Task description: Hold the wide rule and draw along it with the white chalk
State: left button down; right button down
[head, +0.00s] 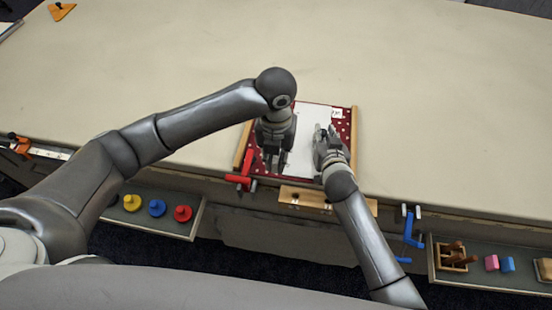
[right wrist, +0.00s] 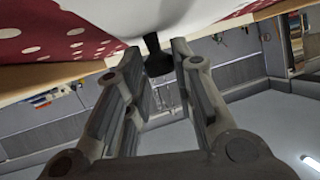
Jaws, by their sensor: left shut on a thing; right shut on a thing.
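A red white-dotted cloth (head: 262,127) lies between wooden side strips at the table's front edge, with a white sheet (head: 308,118) on it. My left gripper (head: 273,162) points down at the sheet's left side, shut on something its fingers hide. My right gripper (head: 326,138) is over the sheet's right part. I cannot make out the white chalk or the wide rule for certain.
A red clamp (head: 243,172) and a blue clamp (head: 409,235) sit at the front edge. A wooden strip (head: 305,198) lies in front of the cloth. Trays below hold coloured knobs (head: 157,208) and small blocks (head: 491,263). The table behind is mostly bare.

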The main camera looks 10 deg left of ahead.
pick_arm(q)
jog(key=shift+w, duration=0.1)
dwell(0.3)
jog(key=shift+w+f, duration=0.65)
jog(key=shift+f, duration=0.4)
jog(key=shift+w+f, duration=0.7)
jog(key=shift+f, duration=0.3)
jog(key=shift+w+f, duration=0.65)
jog(key=shift+f, duration=0.4)
jog(key=shift+f, duration=0.45)
jog(key=shift+w, duration=0.1)
jog(key=shift+w, duration=2.9)
jog(key=shift+w, duration=0.15)
